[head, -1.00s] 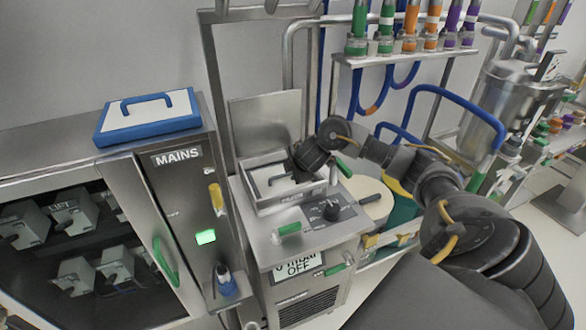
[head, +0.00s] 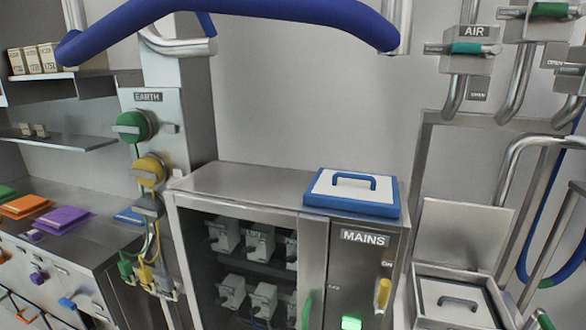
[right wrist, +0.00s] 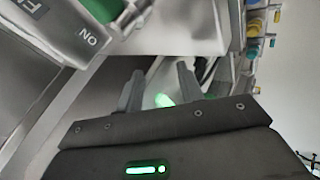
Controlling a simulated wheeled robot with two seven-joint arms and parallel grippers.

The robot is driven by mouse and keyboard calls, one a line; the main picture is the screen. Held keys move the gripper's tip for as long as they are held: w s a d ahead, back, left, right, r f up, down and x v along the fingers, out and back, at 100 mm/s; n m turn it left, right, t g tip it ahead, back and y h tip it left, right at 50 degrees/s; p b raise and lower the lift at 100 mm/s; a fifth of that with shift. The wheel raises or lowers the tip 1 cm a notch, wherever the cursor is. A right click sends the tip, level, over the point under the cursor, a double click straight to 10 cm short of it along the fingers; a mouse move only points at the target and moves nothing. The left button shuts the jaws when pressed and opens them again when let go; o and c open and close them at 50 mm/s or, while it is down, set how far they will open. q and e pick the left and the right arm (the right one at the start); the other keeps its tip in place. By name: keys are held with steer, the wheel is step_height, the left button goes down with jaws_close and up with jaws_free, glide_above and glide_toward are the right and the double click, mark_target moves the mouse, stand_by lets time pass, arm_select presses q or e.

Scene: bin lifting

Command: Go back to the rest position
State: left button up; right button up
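My right gripper (right wrist: 160,85) shows in the right wrist view, with its two dark fingers apart and nothing held between them. A green part (right wrist: 163,100) shows beyond the gap between the fingers. I cannot tell how far it is from them. Neither arm shows in the head view now. My left gripper is not in view.
The MAINS cabinet (head: 356,252) carries a blue-rimmed white lid (head: 352,208) on top. An open steel box (head: 455,283) stands to its right. EARTH switches (head: 147,165) and a bench (head: 60,225) are at left. A blue padded bar (head: 240,14) crosses the top.

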steer(key=s+a+f+m+g, duration=0.25)
steer(key=s+m, duration=0.25)
steer(key=s, duration=0.8)
steer(key=s+a+f+m+g, duration=0.1)
steer(key=s+f+m+g, duration=0.3)
steer(key=s, duration=0.9)
step_height(320, 180, down, 28)
steer(key=s+b, duration=0.2)
steer(key=s+d+f+g+b, duration=0.1)
steer(key=s+d+f, duration=0.1)
steer(key=s+f, duration=1.3)
steer(key=shift+d+b, duration=0.25)
steer(key=shift+b, duration=0.15)
steer(key=shift+f, duration=0.1)
